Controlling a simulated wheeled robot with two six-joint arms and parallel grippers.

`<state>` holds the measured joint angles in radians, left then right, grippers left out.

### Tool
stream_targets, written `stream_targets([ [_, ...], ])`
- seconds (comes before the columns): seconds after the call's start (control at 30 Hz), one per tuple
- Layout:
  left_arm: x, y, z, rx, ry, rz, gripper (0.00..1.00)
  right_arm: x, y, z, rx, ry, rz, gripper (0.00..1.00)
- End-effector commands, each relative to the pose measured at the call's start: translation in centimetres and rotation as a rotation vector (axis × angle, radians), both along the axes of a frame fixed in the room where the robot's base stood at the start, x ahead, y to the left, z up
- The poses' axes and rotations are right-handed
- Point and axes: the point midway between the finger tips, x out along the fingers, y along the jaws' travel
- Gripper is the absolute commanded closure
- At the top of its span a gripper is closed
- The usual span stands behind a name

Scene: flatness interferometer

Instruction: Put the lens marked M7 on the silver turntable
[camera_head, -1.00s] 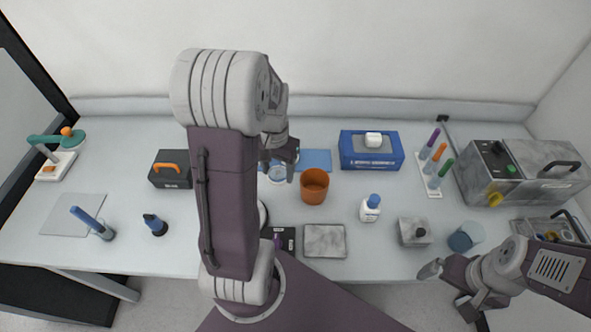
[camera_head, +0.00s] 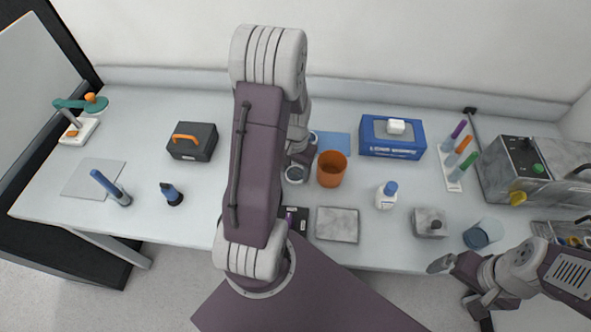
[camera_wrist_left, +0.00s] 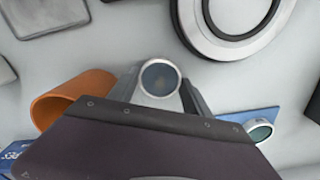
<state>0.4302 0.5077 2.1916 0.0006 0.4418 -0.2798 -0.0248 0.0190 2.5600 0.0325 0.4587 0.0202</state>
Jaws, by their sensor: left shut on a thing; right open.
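My left gripper (camera_wrist_left: 160,85) is shut on a round lens (camera_wrist_left: 160,78) with a silver rim and dark blue glass. In the head view this gripper (camera_head: 297,170) is just left of the orange cup. No marking can be read on the lens. A second lens (camera_wrist_left: 260,131), greenish, is at the blue mat's edge in the left wrist view. A round silver disc with a dark ring, apparently the turntable (camera_wrist_left: 232,49), lies at the top of that view, apart from the held lens. My left arm mostly hides it in the head view. My right gripper (camera_head: 455,280) is open and empty at the front right.
The orange cup (camera_head: 332,169) stands close beside my left gripper. The blue mat (camera_head: 335,144) and blue box (camera_head: 392,138) are behind. A grey plate (camera_head: 337,225), white bottle (camera_head: 386,196) and grey weight (camera_head: 430,223) are nearer the front. Bare table lies between the cup and bottle.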

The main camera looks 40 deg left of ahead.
Motion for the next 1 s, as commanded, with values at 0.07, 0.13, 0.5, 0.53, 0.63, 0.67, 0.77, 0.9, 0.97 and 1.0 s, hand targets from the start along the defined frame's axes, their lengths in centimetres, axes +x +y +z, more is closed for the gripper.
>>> stream_targets([
  [0.07,0.0,0.0,-0.1,0.000,0.000,0.000,0.86,0.0,0.0,-0.1,0.000,0.000,0.000,0.00],
  [0.13,0.0,0.0,-0.3,0.000,0.000,0.000,0.86,0.0,0.0,-0.2,0.000,0.000,0.000,0.00],
  [0.5,0.0,0.0,-0.3,0.000,0.000,0.000,0.21,0.0,0.0,-0.2,0.000,0.000,0.000,0.00],
  [0.53,0.0,0.0,-0.2,0.000,0.000,0.000,0.21,0.0,0.0,-0.1,0.000,0.000,0.000,0.00],
  [0.63,0.1,0.0,0.7,0.001,-0.002,0.000,0.21,0.0,0.0,0.2,0.000,0.000,0.000,0.00],
  [0.67,0.1,0.1,1.3,0.002,-0.004,0.000,0.21,0.0,0.0,0.3,0.000,0.000,0.000,0.00],
  [0.77,0.2,0.1,3.8,0.003,-0.008,0.000,0.21,0.0,0.0,0.7,0.000,0.000,0.000,0.00],
  [0.9,0.2,0.1,7.5,0.003,-0.007,0.000,0.21,0.0,0.0,1.3,0.000,0.000,0.000,0.00],
  [0.97,0.2,0.1,8.9,0.003,-0.006,0.000,0.21,0.0,0.0,1.4,0.000,0.000,0.000,0.00],
  [1.0,0.1,0.1,9.7,0.003,-0.005,0.000,0.21,0.0,0.0,1.5,0.000,0.000,0.000,0.00],
])
